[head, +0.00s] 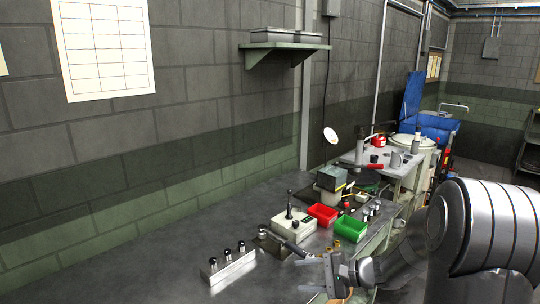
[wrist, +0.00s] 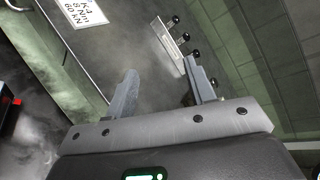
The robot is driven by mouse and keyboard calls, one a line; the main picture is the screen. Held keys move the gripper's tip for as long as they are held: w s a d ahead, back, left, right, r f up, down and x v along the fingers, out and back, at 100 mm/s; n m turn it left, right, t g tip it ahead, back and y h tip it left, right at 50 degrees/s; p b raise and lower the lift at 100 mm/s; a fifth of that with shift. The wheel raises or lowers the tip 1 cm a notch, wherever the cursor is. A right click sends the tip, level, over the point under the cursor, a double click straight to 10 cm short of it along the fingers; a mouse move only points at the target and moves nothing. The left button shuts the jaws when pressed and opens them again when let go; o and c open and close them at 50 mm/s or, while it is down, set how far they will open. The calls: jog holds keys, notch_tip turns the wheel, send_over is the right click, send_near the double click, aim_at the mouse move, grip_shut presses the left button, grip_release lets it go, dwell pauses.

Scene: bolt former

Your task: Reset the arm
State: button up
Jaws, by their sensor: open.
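My gripper (head: 308,275) is in front of the workbench's near part in the head view, reaching in from the right. In the wrist view my gripper (wrist: 162,70) shows two separated fingers with nothing between them. My silver arm fills the lower right of the head view. A metal block with several black-knobbed pins (head: 228,268) stands on the bench left of the gripper. The block (wrist: 170,42) also shows beyond the fingers in the wrist view, close to the right finger in the picture; I cannot tell the gap.
The grey workbench (head: 150,262) is bare at left. A white device (head: 293,224), a red bin (head: 323,214) and a green bin (head: 350,228) stand behind the gripper. A wall shelf (head: 285,46) hangs above. A printed label (wrist: 86,12) lies at the wrist view's top.

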jog(key=s+d+r+n+h, duration=0.1)
jog(key=s+r+n+h, duration=0.2)
jog(key=s, duration=0.5)
jog(key=s+d+r+n+h, duration=0.2)
jog(key=s+r+h, duration=0.3)
jog(key=s, duration=0.4)
jog(key=s+d+r+n+h, duration=0.2)
jog(key=s+r+n+h, duration=0.2)
jog(key=s, duration=0.4)
jog(key=shift+s+n+t+h, duration=0.15)
jog(key=shift+n+t+h, duration=0.25)
jog(key=shift+n+h, duration=0.2)
